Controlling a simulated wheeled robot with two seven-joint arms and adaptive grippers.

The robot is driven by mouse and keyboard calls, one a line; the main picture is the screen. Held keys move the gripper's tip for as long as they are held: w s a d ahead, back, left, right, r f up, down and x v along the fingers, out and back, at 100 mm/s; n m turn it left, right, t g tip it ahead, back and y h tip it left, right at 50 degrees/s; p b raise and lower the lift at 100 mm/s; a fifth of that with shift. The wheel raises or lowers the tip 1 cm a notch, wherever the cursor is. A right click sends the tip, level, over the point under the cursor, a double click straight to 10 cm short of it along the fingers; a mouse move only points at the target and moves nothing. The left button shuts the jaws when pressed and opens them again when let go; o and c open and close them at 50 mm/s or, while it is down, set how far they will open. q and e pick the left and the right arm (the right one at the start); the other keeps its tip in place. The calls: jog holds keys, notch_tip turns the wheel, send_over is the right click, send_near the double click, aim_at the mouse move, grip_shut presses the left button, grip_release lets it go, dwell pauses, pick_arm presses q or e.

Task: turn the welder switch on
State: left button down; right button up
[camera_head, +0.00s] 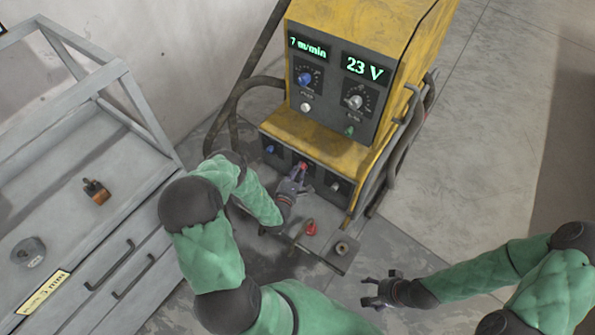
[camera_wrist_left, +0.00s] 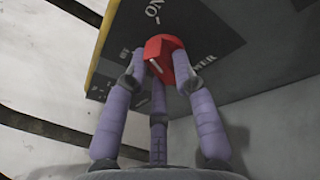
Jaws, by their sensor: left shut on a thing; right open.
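The yellow welder (camera_head: 320,125) stands upright in the middle of the head view, its upper displays lit with "7 m/min" and "23 V". On its lower front panel is a red rotary switch (camera_head: 303,166). The left wrist view shows this red knob (camera_wrist_left: 166,55) up close, with "ON" and "POWER" lettering beside it and a white mark on its face. My left gripper (camera_head: 298,176) is shut on the red knob, its fingers (camera_wrist_left: 158,85) around it. My right gripper (camera_head: 380,290) is open and empty, low in the head view, away from the welder.
A red item (camera_head: 311,228) lies on the welder's base ledge below. A grey workbench (camera_head: 110,215) with drawers stands at left. The floor at right is clear.

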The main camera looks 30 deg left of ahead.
pick_arm(q)
jog(key=shift+m+t, duration=0.3)
jog(key=shift+m, duration=0.9)
jog(key=c, duration=1)
grip_release()
jog(key=shift+s, duration=0.1)
jog(key=s+d, duration=0.2)
jog(key=s, duration=0.9)
jog(key=shift+s+d, duration=0.25)
jog(key=shift+s, duration=0.1)
